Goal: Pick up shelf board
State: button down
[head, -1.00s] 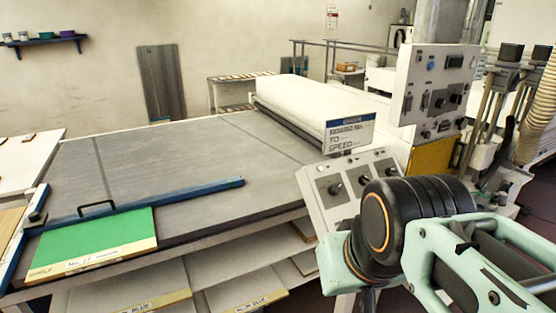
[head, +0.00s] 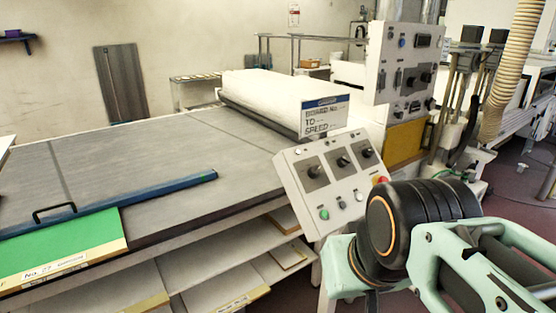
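A green board (head: 62,243) with a pale labelled front strip lies on the near left of the grey table (head: 160,165). Its left part is cut off by the picture edge. Below the tabletop, pale boards lie on the shelves. One board (head: 118,290) at lower left has a yellowish front strip, and another (head: 215,285) beside it has a labelled strip. Smaller brown-edged boards (head: 286,257) lie further right. I cannot tell which of these is the shelf board. My arm fills the lower right; my gripper is not in view.
A blue bar (head: 150,193) with a black handle lies across the table behind the green board. A tilted control panel (head: 335,178) stands at the table's right corner, near my arm. A taller control box (head: 407,70) and a white covered tunnel (head: 270,95) stand behind.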

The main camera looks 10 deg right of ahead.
aim_at(30, 259)
jog(key=u, duration=1.6)
